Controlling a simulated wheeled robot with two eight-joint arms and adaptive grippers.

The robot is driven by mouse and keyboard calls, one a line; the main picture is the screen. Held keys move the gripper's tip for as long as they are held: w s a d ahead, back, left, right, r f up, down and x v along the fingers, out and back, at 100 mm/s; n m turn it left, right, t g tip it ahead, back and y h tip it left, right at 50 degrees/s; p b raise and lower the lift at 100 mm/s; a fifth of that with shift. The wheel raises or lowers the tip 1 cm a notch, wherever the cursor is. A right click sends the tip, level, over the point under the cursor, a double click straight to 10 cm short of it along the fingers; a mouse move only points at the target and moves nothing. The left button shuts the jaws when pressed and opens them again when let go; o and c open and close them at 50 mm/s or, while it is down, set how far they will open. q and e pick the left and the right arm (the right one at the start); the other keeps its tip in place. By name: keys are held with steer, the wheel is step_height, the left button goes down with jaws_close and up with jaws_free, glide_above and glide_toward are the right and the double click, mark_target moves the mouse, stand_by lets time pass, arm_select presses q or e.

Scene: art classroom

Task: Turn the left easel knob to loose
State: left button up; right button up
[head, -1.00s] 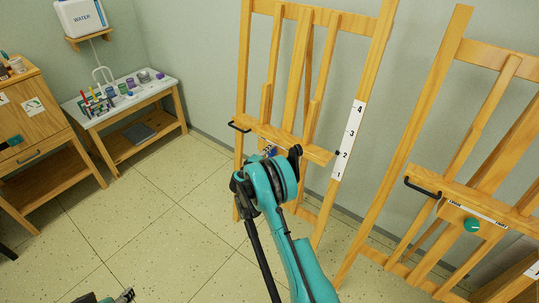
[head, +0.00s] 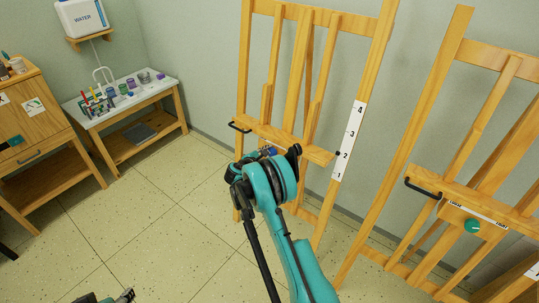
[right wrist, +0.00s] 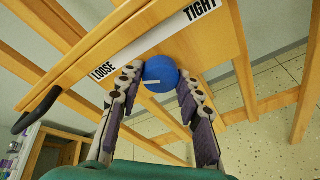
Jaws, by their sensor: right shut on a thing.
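The left easel (head: 292,70) stands upright against the wall. Its blue knob (head: 270,151) is mostly hidden behind my right arm in the head view. In the right wrist view the blue knob (right wrist: 161,70) sits under a white strip (right wrist: 150,40) reading LOOSE at left and TIGHT at right. A short white mark on the knob points left, toward the LOOSE side. My right gripper (right wrist: 158,88) is shut on the knob, one finger on each side. My left gripper (head: 125,296) barely shows at the bottom edge; its opening is unclear.
A black handle (head: 239,127) sticks out at the left end of the ledge. The right easel (head: 450,110) carries a green knob (head: 472,226). A paint table (head: 130,95) and a wooden cabinet (head: 40,130) stand at left. The floor between is clear.

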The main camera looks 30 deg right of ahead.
stand_by(0.5)
steer(key=o, duration=1.2)
steer(key=shift+c, duration=0.2)
steer(key=v, duration=1.2)
steer(key=shift+r, duration=0.15)
